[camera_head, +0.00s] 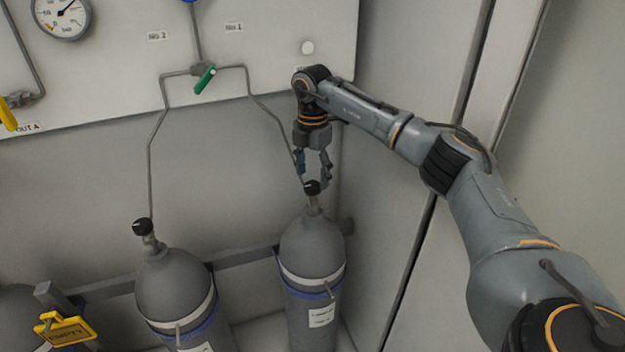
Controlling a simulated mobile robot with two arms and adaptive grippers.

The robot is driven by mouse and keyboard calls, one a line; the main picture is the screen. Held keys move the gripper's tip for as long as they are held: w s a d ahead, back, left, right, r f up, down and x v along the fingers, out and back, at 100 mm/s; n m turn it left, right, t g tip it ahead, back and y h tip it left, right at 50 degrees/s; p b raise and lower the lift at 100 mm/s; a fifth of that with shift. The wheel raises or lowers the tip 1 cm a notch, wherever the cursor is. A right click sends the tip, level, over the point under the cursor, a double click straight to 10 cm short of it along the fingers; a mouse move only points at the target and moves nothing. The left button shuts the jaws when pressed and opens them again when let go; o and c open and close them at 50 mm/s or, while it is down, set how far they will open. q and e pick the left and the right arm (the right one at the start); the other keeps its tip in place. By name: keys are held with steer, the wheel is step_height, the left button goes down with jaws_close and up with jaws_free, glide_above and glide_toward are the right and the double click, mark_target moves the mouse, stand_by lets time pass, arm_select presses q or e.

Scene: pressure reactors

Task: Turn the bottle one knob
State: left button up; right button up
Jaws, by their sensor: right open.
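The right-hand gas bottle (312,250) is a grey cylinder standing upright against the back wall, below the label "No 1". Its black knob (312,187) sits on top of the valve. My right gripper (313,183) points down over this knob with its fingers open, one on each side of it. I cannot tell whether the fingers touch the knob. A second grey bottle (175,283) with a black knob (143,227) stands to the left, under the label "No 2". My left gripper is not in view.
Thin pipes run from the bottles up to a green-handled valve (204,80) on the wall panel. A rail (245,257) runs behind the bottles. A yellow "EMPTY" tag (66,330) hangs at lower left. A pressure gauge (62,14) is at upper left. A wall is close on the right.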

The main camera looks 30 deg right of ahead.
mark_target(312, 184)
step_height(312, 184, up, 10)
steer(key=shift+f, duration=0.25)
stand_by(0.4)
